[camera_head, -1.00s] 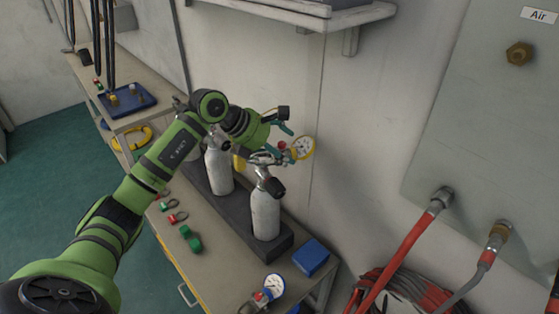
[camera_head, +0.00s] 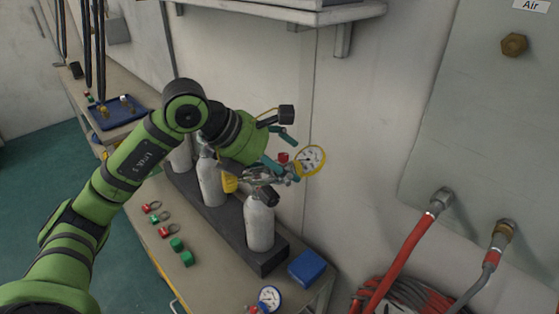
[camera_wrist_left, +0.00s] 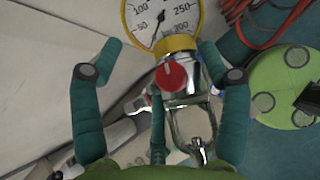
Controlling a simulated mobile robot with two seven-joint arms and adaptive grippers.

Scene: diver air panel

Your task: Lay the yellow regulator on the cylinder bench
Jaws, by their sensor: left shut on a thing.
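The yellow regulator, with a yellow-rimmed gauge (camera_head: 311,160) and a red knob, is held in the air above the cylinder bench (camera_head: 212,268). In the left wrist view its gauge (camera_wrist_left: 160,18) and red knob (camera_wrist_left: 171,76) show between the fingers. My left gripper (camera_head: 284,153) is shut on the regulator, above and behind the nearest white cylinder (camera_head: 260,225). From the head, the regulator's metal body is partly hidden by the fingers and overlaps the cylinder's black top. My right gripper is not in view.
White cylinders stand in a dark rack (camera_head: 272,258) along the wall. Red and green small parts lie on the bench front. A blue box (camera_head: 307,267) and a blue-rimmed gauge (camera_head: 270,297) sit at its near end. A shelf (camera_head: 330,14) juts out above.

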